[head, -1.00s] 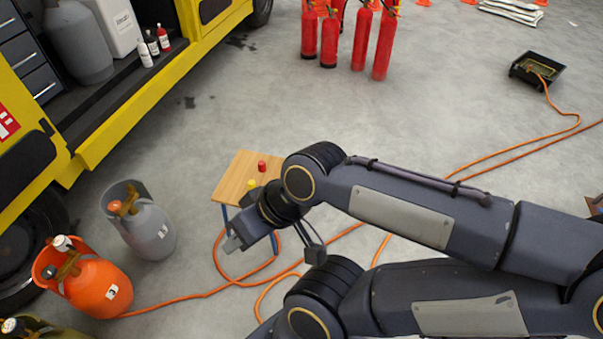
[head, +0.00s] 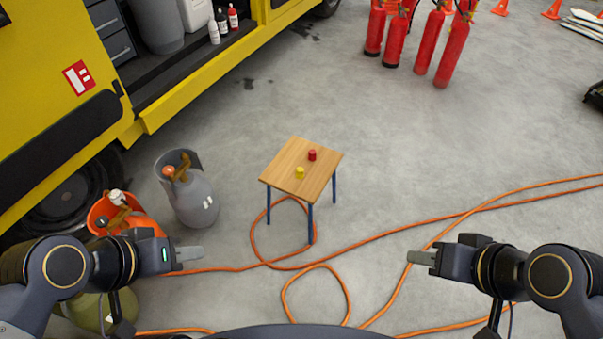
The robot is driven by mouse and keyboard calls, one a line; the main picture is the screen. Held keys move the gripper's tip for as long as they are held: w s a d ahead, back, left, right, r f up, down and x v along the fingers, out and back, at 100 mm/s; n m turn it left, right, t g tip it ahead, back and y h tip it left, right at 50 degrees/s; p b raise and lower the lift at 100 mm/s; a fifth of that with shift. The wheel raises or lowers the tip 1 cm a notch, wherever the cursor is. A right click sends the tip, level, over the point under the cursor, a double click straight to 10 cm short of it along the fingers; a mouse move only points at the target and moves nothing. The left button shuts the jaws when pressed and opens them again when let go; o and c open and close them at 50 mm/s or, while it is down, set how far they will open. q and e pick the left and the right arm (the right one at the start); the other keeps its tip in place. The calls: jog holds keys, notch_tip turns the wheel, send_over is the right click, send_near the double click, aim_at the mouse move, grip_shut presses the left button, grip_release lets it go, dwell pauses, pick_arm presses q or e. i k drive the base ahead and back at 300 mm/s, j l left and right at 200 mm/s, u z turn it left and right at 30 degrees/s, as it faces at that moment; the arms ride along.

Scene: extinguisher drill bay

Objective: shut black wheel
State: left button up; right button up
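Three gas cylinders stand at the left. The grey one (head: 195,198) has an orange-red knob (head: 169,170). The orange one (head: 103,215) has a white knob (head: 117,197) and is partly covered by my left arm. An olive one (head: 95,312) is mostly hidden behind that arm, and I see no black wheel now. My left gripper (head: 192,254) is in front of the cylinders, pointing right, touching none that I can make out.
A small wooden table (head: 296,180) with a red button (head: 312,154) and a yellow button (head: 299,172) stands ahead. An orange hose (head: 372,240) loops over the floor. A yellow truck (head: 150,105) flanks the left; red extinguishers (head: 428,45) stand behind.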

aim_at(103, 221)
jog(key=u, duration=1.75)
